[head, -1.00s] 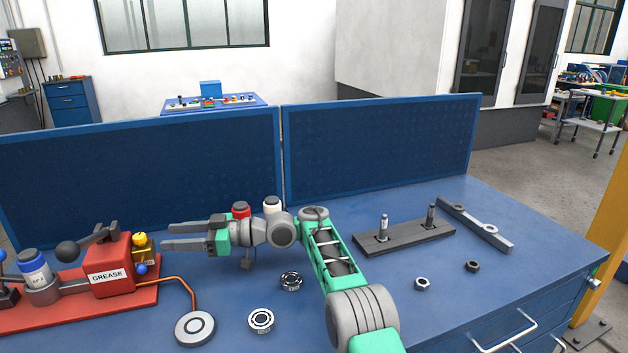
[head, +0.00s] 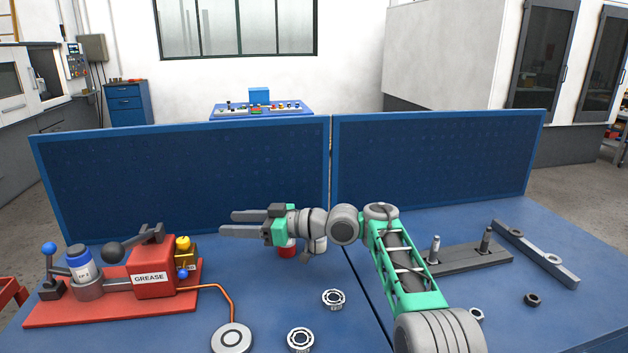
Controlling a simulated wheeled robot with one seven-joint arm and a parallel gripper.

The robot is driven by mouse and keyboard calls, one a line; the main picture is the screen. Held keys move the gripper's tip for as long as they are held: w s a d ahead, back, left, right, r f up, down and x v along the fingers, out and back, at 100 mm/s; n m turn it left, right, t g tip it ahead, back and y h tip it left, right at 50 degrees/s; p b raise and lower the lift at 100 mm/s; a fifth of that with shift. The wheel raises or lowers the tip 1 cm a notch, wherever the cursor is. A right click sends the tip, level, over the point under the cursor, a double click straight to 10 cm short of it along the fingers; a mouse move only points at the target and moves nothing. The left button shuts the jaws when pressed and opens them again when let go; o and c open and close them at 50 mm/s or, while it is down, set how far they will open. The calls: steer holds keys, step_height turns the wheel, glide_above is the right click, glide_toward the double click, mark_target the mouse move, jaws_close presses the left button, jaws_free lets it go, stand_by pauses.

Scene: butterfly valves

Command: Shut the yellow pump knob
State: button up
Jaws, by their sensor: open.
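The yellow pump knob (head: 183,243) is a small round knob on top of a yellow block beside the red box marked GREASE (head: 152,276), on the left of the bench in the head view. A blue ball sits low on the front of the yellow block. My gripper (head: 228,223) points left, with its two grey fingers apart and nothing visible between them. In the picture the fingertips are to the right of the knob and a little above it, apart from it. The knob is in plain view.
A red container (head: 287,251) is partly hidden below my gripper. An orange hose (head: 215,288) leads to a round grey disc (head: 232,338). Blue panels (head: 185,178) stand behind.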

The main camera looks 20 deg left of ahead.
steer(key=w+d+r+m+t+h+p, duration=0.3)
steer(key=d+r, duration=0.1)
steer(key=d, duration=0.4)
steer(key=w+d+r+m+t+h+p, duration=0.2)
steer(key=w+d+r+m+t+p, duration=0.1)
steer(key=d, duration=0.4)
step_height(320, 180, up, 2)
steer(key=shift+d+r+m+t+h+p, duration=0.1)
steer(key=shift+d+m+t+h+p, duration=0.3)
steer(key=shift+m+t+p, duration=0.3)
